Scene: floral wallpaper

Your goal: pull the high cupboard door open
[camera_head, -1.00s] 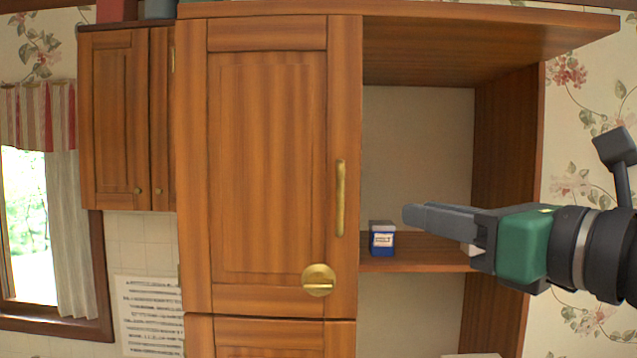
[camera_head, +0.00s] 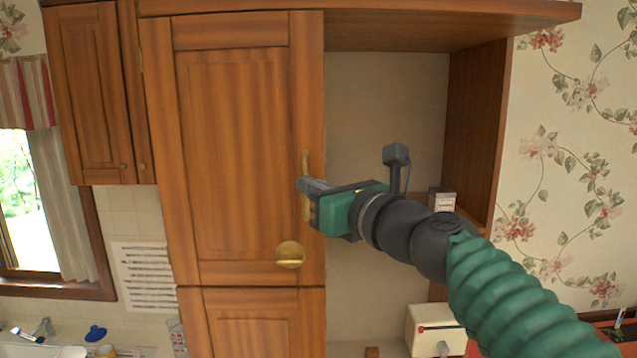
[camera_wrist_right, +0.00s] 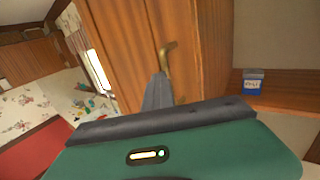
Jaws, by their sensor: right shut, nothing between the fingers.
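The high cupboard door (camera_head: 232,150) is a tall wooden panel, closed in its frame. Its vertical brass bar handle (camera_head: 305,165) is near the right edge, with a round brass knob plate (camera_head: 290,254) below. My right gripper (camera_head: 303,184) is shut and empty, its fingertips in front of the handle and hiding its middle. In the right wrist view the brass handle (camera_wrist_right: 164,56) rises just beyond the dark fingers (camera_wrist_right: 158,82); I cannot tell whether they touch. My left gripper is not in view.
Open shelves right of the door hold a small box (camera_head: 442,200); a blue box (camera_wrist_right: 252,82) shows in the right wrist view. A smaller wall cupboard (camera_head: 92,95) hangs at left. A white appliance (camera_head: 433,328) stands below my arm.

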